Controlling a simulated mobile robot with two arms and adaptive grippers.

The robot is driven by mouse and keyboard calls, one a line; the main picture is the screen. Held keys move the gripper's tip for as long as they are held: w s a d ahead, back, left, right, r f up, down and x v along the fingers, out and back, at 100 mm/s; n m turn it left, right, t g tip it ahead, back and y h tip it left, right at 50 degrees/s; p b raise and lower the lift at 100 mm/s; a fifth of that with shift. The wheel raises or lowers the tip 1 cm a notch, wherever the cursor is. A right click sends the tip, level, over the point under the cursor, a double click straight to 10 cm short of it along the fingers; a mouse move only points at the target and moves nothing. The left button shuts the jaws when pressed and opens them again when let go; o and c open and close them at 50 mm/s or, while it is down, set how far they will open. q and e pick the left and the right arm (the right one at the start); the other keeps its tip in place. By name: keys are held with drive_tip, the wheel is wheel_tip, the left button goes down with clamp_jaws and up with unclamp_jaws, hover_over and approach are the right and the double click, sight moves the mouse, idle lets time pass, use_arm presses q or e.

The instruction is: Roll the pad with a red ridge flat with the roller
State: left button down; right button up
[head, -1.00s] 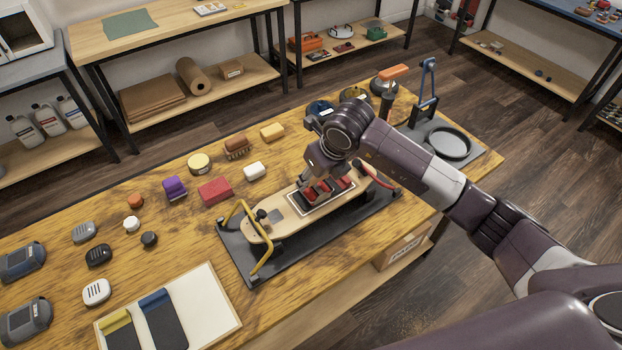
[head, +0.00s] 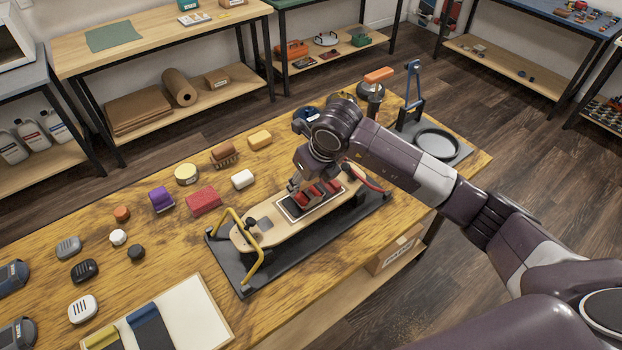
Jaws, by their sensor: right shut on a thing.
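A wooden board (head: 268,224) lies on a black stand under a yellow clamp bar (head: 262,262). On its middle, inside a pale outline, is a dark pad area (head: 298,209) with red parts (head: 331,187) showing. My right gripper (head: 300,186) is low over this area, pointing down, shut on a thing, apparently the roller. The gripper partly hides it, so I cannot separate the roller from the pad's red ridge or tell how flat the pad lies. My left gripper is not in view.
A red curved handle (head: 371,179) is at the stand's right end. A white board (head: 195,310) at bottom left holds pads with yellow and blue ridges. Behind stand a red block (head: 203,201), a white block (head: 243,179) and other small items. A blue-handled press (head: 413,95) is at the far right.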

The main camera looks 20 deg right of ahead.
drive_tip(key=shift+s+a+b, duration=0.1)
drive_tip(key=shift+s+a, duration=0.15)
drive_tip(key=shift+a, duration=0.35)
drive_tip(key=shift+s+a+b, duration=0.1)
drive_tip(key=shift+s+a, duration=0.1)
drive_tip(key=shift+a, duration=0.45)
drive_tip(key=shift+s+a+b, duration=0.1)
drive_tip(key=shift+s+a, duration=0.15)
drive_tip(key=shift+a, duration=0.35)
drive_tip(key=shift+w+d+b, duration=0.35)
drive_tip(key=shift+d+b, duration=0.05)
drive_tip(key=shift+d, duration=0.65)
drive_tip(key=shift+w+d+b, duration=0.4)
drive_tip(key=shift+d, duration=0.6)
drive_tip(key=shift+w+d+b, duration=0.35)
drive_tip(key=shift+d+b, duration=0.05)
drive_tip(key=shift+d, duration=0.65)
drive_tip(key=shift+r+p, duration=1.9)
drive_tip(key=shift+r, duration=1.7)
